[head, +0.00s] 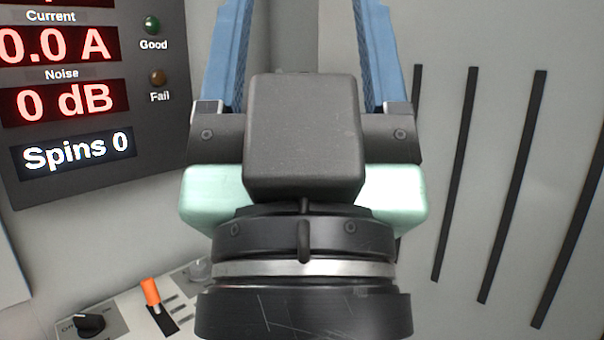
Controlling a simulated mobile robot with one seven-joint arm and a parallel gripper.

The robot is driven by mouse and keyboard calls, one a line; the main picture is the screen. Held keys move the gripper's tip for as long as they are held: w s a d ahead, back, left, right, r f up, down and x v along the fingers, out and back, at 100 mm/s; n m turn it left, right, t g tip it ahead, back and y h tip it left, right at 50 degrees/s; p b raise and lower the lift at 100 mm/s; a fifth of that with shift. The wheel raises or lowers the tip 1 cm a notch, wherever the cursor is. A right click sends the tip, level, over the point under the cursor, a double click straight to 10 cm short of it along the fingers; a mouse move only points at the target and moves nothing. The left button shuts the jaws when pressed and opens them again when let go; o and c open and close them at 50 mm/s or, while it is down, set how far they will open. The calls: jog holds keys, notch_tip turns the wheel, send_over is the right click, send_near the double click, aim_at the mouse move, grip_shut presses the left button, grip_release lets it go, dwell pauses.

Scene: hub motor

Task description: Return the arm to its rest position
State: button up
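My gripper (305,30) fills the middle of the head view, seen from behind and pointing up. Its two blue fingers stand wide apart, and their tips run past the top edge of the picture. No hub motor is visible.
A dark display panel (150,110) at the upper left reads 0.0 A, 0 dB and Spins 0. Below it, a control box has a black knob (90,324) and an orange lever (150,292). A pale panel with dark slots (455,175) stands at right.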

notch_tip(320, 180, up, 28)
jog(key=p, duration=2.6)
jog(key=shift+r, duration=0.15)
